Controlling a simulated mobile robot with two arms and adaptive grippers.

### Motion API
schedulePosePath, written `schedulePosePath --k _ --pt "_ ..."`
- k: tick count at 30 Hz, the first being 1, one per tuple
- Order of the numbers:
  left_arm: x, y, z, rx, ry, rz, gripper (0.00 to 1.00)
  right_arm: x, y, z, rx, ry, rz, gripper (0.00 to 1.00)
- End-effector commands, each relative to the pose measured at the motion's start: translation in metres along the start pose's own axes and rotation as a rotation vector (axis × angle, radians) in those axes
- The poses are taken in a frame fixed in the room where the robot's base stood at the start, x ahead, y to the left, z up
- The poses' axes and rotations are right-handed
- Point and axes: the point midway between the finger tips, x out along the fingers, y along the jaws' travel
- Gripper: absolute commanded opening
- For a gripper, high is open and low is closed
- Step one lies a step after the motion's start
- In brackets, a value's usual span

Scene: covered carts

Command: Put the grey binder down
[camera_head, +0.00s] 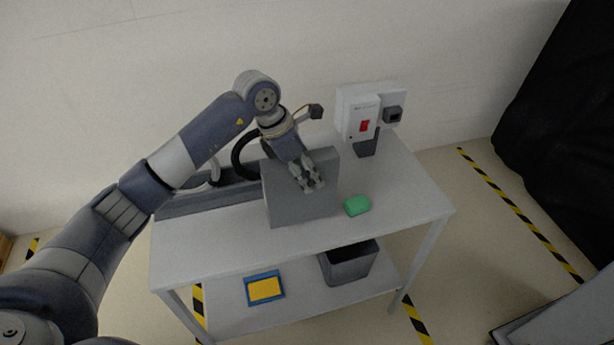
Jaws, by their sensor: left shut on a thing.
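The grey binder (290,208) is a flat grey box shape. It stands upright over the middle of the white cart's top shelf (200,246). My left gripper (314,187) reaches over it from above and behind and is shut on it near its upper part. The binder's lower edge is at or very close to the shelf top; I cannot tell whether it touches. My right gripper is not in view.
A green object (357,205) lies just right of the binder. A white box with a red switch (364,126) stands at the back right. The lower shelf holds a blue-and-yellow item (265,288) and a dark grey bin (350,268). The shelf's front left is clear.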

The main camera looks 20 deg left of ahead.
Motion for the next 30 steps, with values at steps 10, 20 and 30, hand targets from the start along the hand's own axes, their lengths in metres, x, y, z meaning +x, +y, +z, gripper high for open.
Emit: schedulePosePath --k 10,20,30 --pt "0.018 0.006 -0.005 0.000 -0.002 -0.003 0.00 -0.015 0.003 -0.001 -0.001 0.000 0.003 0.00" --pt "0.033 0.008 -0.011 0.002 -0.004 0.002 0.00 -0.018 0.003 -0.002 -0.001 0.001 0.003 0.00" --pt "0.036 0.007 -0.013 0.001 0.001 0.000 0.57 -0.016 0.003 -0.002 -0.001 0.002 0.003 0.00"
